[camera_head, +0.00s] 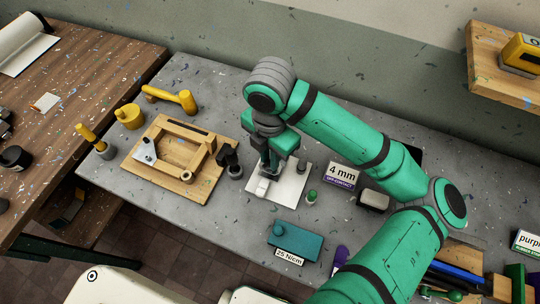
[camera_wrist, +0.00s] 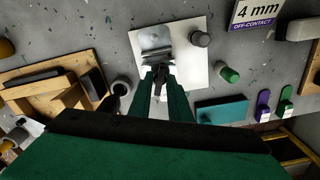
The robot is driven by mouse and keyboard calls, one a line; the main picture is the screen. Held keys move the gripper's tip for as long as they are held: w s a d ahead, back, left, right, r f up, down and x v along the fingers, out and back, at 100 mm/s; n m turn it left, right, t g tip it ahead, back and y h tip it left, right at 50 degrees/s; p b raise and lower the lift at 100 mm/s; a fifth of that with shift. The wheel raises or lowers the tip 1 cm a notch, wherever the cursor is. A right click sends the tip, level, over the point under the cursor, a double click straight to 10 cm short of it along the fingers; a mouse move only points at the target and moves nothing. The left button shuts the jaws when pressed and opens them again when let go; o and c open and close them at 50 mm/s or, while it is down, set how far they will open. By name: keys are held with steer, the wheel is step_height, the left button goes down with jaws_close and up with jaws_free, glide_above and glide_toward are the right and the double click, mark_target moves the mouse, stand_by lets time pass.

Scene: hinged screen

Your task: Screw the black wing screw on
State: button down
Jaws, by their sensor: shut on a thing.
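My gripper (camera_head: 267,168) points down over a white sheet (camera_head: 292,193) on the grey bench. In the wrist view its two green fingers (camera_wrist: 165,85) are shut on a small dark piece, which appears to be the black wing screw (camera_wrist: 161,73). A pale grey metal block (camera_wrist: 156,50) lies on the sheet just beyond the fingertips; it also shows in the head view (camera_head: 262,187). The screw's lower end is hidden, so I cannot tell whether it touches the block. The wooden frame (camera_head: 150,178) lies flat at the left.
A grey cylinder (camera_wrist: 200,39) stands on the sheet, with a green-capped bottle (camera_head: 311,197) beside it. A grey cup (camera_head: 235,172) stands left of my gripper. A teal box (camera_head: 292,240) labelled 25 N·cm lies in front. A "4 mm" sign (camera_head: 341,175) stands at the right.

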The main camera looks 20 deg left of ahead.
steer(key=c, duration=1.7)
jaws_free()
steer(key=shift+r, duration=0.1)
steer(key=shift+r, duration=1.7)
steer(key=shift+c, duration=0.7)
steer(key=shift+d, duration=0.1)
steer(key=shift+c, duration=0.4)
